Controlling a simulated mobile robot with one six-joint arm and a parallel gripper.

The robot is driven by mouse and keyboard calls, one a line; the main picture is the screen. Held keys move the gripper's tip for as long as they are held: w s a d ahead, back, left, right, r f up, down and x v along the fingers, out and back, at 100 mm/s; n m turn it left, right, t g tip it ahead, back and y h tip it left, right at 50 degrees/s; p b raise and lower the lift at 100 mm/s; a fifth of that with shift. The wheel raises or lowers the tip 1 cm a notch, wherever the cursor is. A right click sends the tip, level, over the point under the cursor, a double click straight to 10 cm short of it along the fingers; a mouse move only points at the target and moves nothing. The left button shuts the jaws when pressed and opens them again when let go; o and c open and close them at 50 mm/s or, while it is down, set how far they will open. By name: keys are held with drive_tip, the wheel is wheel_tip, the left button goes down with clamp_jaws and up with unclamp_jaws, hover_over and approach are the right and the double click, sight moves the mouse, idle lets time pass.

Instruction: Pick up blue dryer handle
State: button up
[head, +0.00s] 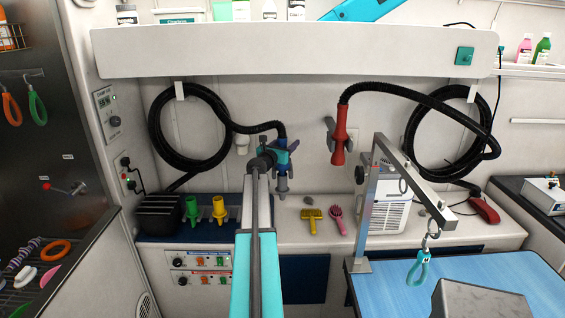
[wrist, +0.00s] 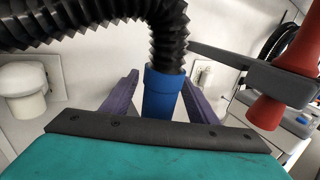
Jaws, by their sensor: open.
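The blue dryer handle (head: 282,184) hangs upright in front of the back wall, on the end of a black ribbed hose. In the wrist view the blue handle (wrist: 162,95) stands between the two purple fingers of my gripper (wrist: 160,82), with the hose curving up and left from its top. The fingers are open, one on each side of the handle, and I see a gap on both sides. In the head view my arm and gripper (head: 272,156) cover part of the handle and its holder.
A red dryer handle (head: 339,143) hangs to the right; it also shows close by in the wrist view (wrist: 264,113) with its grey holder (wrist: 268,82). A white shelf (head: 300,55) overhangs.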

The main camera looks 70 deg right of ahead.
drive_tip(key=shift+c, duration=0.2)
drive_tip(key=c, duration=1.2)
drive_tip(key=shift+r, duration=0.15)
drive_tip(key=s+a+r+b, duration=0.1)
drive_tip(key=s+a, duration=0.1)
drive_tip(key=a, duration=0.3)
drive_tip(key=s+a+r+b, duration=0.1)
drive_tip(key=s+a+r, duration=0.1)
drive_tip(key=a, duration=0.3)
drive_tip(key=s+a+r+b, duration=0.1)
drive_tip(key=a+b, duration=0.1)
drive_tip(key=a, duration=0.3)
drive_tip(key=shift+s+r, duration=0.4)
drive_tip(key=shift+s, duration=0.1)
